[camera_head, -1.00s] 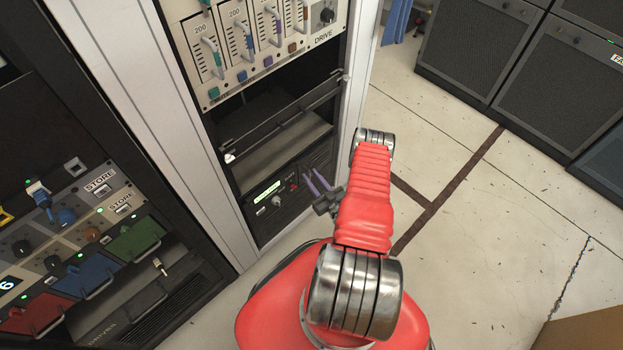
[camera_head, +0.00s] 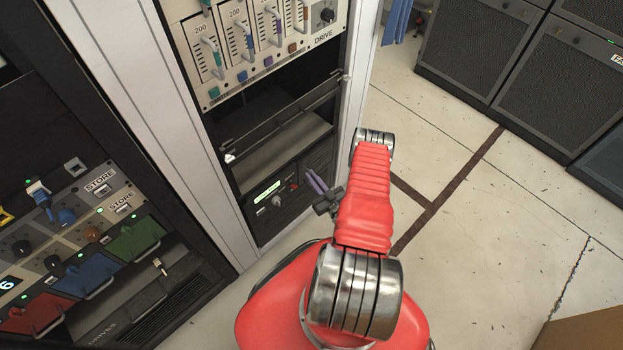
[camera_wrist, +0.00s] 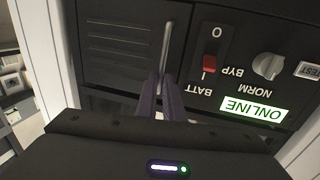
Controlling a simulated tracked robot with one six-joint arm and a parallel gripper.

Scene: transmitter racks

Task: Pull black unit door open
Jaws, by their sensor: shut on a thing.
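The black unit (camera_head: 259,222) sits low in the rack in the head view, with a lit green display. Its door (camera_head: 320,157) is the right part of the front, partly behind my gripper. In the wrist view, the picture is upside down. There the slotted door (camera_wrist: 112,50) is at left, with an upright metal bar handle (camera_wrist: 167,45) near its right edge. The door looks flush with the unit's front. My gripper (camera_wrist: 165,82) has its purple fingers shut on the lower end of the handle. In the head view, my gripper (camera_head: 311,178) reaches the unit from the right.
An empty-looking black shelf bay with a rail (camera_head: 285,118) is above the unit. A red rocker switch (camera_wrist: 209,64), a knob (camera_wrist: 268,66) and the ONLINE display (camera_wrist: 253,108) sit beside the door. Floor (camera_head: 440,130) to the right is clear.

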